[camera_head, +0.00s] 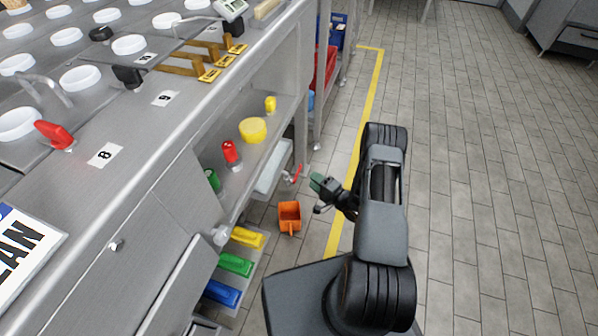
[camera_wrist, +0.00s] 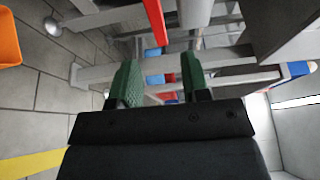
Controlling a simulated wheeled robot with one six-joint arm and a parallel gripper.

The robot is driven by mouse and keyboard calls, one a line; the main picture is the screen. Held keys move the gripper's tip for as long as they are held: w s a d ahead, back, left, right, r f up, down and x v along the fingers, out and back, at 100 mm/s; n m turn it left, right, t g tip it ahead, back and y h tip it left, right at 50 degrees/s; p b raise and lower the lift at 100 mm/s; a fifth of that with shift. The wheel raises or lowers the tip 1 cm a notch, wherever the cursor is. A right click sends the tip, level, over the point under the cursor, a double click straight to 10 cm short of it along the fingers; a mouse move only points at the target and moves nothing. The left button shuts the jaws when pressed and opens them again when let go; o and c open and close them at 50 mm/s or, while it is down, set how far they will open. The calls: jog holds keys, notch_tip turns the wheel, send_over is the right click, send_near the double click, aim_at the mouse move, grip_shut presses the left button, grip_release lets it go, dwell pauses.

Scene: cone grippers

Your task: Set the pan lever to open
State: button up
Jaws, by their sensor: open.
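A small red lever (camera_head: 294,174) sticks out at the right end of a pale pan (camera_head: 273,168) under the counter in the head view. It looks like the pan lever; its exact setting is too small to tell. My gripper (camera_head: 317,183), with green fingertips, is just right of the lever and apart from it. In the wrist view my gripper (camera_wrist: 160,82) is open, with nothing between its two green fingers. A red bar (camera_wrist: 153,22), probably this lever, shows beyond the fingers at the top.
Yellow, green and blue (camera_head: 222,292) items sit low at the counter. Another red handle (camera_head: 55,134) is on the countertop. Shelf legs and rails (camera_wrist: 100,75) lie ahead of the fingers.

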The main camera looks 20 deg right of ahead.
aim_at(299, 169)
jog(key=b+x, duration=0.2)
jog(key=x, duration=0.6)
jog(key=shift+w, duration=0.1)
jog(key=shift+c, duration=0.4)
grip_shut()
jog(key=shift+a, duration=0.1)
